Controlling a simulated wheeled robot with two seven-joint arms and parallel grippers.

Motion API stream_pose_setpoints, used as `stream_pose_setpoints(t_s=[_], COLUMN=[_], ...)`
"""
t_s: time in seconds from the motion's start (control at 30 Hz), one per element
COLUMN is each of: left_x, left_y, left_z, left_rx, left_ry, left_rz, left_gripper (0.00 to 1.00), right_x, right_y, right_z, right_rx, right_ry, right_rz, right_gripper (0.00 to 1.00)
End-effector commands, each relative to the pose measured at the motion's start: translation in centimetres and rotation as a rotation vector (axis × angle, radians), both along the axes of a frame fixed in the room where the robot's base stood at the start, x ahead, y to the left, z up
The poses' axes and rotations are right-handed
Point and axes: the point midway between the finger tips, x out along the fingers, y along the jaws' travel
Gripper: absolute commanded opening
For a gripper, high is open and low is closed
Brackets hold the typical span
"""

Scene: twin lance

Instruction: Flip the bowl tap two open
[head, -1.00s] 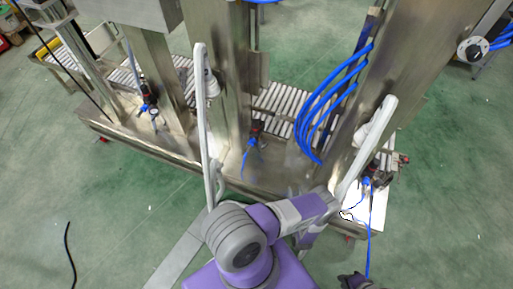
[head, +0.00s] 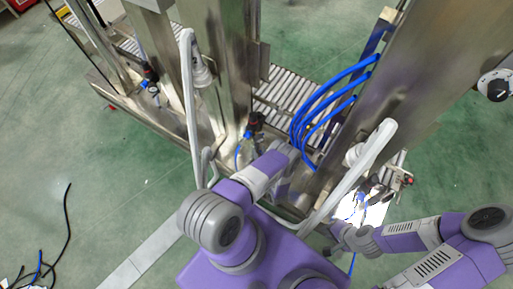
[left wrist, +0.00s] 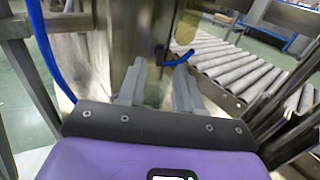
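Small dark fittings with blue parts, which look like taps, sit along the steel machine. One (head: 149,85) is at the left, one (head: 249,134) at the middle column, and one (head: 361,200) at the right; I cannot tell which is tap two. My left gripper (head: 284,153) reaches in beside the middle column, its fingers mostly hidden in the head view. In the left wrist view its two grey fingers (left wrist: 157,88) are apart and empty, with a blue curved piece (left wrist: 179,58) just beyond them. My right gripper (head: 340,230) is low near the right fitting; its fingers are unclear.
Blue hoses (head: 325,100) hang right of the middle column. White curved pipes (head: 190,110) stand near the left arm and in front of the right column (head: 430,70). A roller conveyor (head: 285,90) runs behind. Green floor (head: 60,140) is open at left.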

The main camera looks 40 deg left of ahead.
Motion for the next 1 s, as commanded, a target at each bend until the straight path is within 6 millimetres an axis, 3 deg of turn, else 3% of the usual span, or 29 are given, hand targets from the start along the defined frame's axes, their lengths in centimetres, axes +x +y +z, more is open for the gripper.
stream_pose_setpoints(t_s=[0.2,0.53,0.77,1.0], left_x=[1.2,1.5,1.5,1.5], left_y=[2.3,2.6,2.6,2.6], left_z=[-0.1,0.0,0.0,0.0], left_rx=[0.000,0.000,0.000,0.000], left_ry=[0.000,0.001,0.001,0.001], left_rz=[0.004,0.001,0.001,0.003], left_gripper=[0.35,0.35,0.01,0.00], right_x=[0.0,0.1,0.1,0.1], right_y=[0.0,0.0,0.0,0.0], right_z=[-0.6,-0.6,-0.6,-0.6], right_rx=[0.000,0.000,0.000,0.000], right_ry=[-0.001,-0.001,-0.001,-0.001], right_rz=[0.000,0.001,0.001,0.001], right_gripper=[0.19,0.19,0.19,0.19])
